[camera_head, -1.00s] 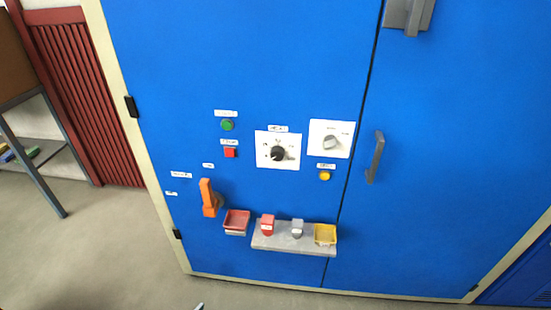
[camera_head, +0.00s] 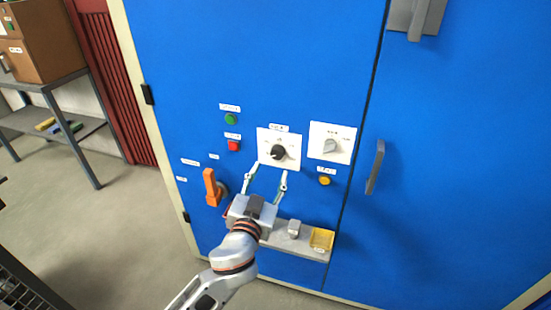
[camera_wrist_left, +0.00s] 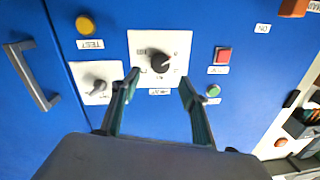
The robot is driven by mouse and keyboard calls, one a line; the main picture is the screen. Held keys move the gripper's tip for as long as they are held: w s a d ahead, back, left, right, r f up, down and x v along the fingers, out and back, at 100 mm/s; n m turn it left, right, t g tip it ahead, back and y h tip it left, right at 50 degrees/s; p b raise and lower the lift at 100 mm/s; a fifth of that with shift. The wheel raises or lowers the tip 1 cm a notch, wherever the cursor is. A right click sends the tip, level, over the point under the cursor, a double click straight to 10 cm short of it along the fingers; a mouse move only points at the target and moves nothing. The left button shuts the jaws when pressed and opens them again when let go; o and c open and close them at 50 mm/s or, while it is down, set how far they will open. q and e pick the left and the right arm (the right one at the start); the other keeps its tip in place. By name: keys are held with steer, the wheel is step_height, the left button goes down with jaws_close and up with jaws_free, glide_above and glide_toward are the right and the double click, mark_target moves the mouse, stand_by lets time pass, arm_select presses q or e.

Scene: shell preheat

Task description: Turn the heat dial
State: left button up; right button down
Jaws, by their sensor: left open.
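A black round dial (camera_head: 278,152) sits on a white plate on the blue cabinet door. It also shows in the left wrist view (camera_wrist_left: 160,62). A grey dial (camera_head: 330,146) sits on a second white plate to its right. The labels are too small to read surely, but the black one appears to be the heat dial. My left gripper (camera_head: 268,169) is open and empty, its fingertips just below the black dial in the head view. In the left wrist view its fingers (camera_wrist_left: 158,76) spread to either side of the dial, with no clear contact. My right gripper is not in view.
Green (camera_head: 231,119) and red (camera_head: 233,146) buttons lie left of the dial, a yellow button (camera_head: 324,181) to the lower right. An orange handle (camera_head: 211,187) sticks out lower left. A grey ledge (camera_head: 311,250) with a yellow tray (camera_head: 321,239) is below. A door handle (camera_head: 375,167) stands right.

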mark_target(276, 156)
arm_select(q)
steer(key=x, duration=0.7)
steer(key=shift+w, duration=0.3)
steer(key=c, duration=1.1)
